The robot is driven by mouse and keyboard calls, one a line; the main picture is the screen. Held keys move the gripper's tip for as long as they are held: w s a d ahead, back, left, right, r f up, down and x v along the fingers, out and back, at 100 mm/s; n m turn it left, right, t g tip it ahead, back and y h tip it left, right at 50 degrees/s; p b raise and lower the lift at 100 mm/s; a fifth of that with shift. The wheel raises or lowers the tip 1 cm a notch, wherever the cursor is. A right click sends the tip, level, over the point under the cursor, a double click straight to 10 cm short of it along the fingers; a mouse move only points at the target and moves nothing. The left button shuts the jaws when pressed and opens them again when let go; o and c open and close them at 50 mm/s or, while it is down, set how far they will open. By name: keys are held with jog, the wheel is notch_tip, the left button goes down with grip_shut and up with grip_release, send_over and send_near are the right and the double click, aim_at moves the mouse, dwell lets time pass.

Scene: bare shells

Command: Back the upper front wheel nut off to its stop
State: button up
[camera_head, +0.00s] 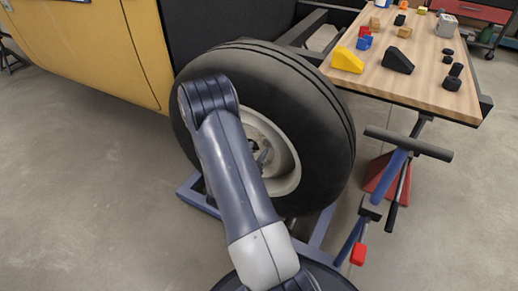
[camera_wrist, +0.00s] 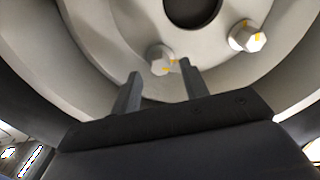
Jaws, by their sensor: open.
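The front wheel (camera_head: 318,125) is a black tyre with a pale grey rim (camera_head: 284,160). My arm crosses in front of it and hides much of the hub in the head view. A second nut (camera_wrist: 246,37) with yellow marks is up and to the right, beside the dark centre hole (camera_wrist: 192,8).
A yellow body panel (camera_head: 95,45) is left of the wheel. A wooden workbench (camera_head: 425,70) with blocks stands at the right. A blue stand (camera_head: 350,240) with a red-tipped lever is right of the wheel. The floor at left is clear.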

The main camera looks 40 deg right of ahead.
aim_at(262, 143)
jog(key=shift+x, duration=1.25)
jog(key=shift+c, duration=0.5)
grip_shut()
